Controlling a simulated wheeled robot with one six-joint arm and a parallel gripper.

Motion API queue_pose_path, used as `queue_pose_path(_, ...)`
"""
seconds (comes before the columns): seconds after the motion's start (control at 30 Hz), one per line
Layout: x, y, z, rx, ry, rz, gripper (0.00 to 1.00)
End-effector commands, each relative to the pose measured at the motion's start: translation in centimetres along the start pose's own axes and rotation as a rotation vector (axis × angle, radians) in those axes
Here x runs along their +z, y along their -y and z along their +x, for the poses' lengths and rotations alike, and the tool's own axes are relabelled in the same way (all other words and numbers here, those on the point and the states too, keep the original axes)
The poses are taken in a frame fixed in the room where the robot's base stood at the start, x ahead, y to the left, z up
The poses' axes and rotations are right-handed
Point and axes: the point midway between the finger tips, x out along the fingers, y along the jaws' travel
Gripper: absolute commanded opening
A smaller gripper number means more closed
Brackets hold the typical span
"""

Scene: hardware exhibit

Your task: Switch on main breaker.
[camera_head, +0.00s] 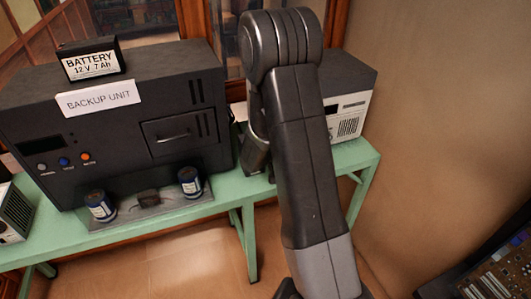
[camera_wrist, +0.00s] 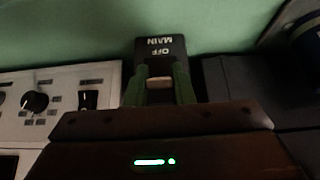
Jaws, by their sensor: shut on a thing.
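The main breaker (camera_wrist: 160,46) shows in the wrist view as a small black block marked OFF and MAIN, with the lettering upside down. A pale lever (camera_wrist: 160,83) sticks out at its near side. My gripper (camera_wrist: 160,75) has its two green fingers on either side of this lever and is shut on it. In the head view my arm covers the breaker and the fingers, so neither can be made out there.
A backup unit (camera_head: 200,88) with a battery (camera_head: 92,62) on top stands on the green table (camera_head: 360,155). Two dark blue cylinders (camera_head: 100,206) (camera_head: 190,182) stand before it. In the wrist view, a pale panel with a knob (camera_wrist: 36,101) and switch (camera_wrist: 88,99) lies left of the breaker.

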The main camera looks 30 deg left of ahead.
Motion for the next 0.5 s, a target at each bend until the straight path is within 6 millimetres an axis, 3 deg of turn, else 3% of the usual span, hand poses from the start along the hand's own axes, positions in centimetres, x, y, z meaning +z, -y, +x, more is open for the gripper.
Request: queue_pose_path(0.5,0.53,0.99,-0.51,0.001,0.035,0.000,0.00)
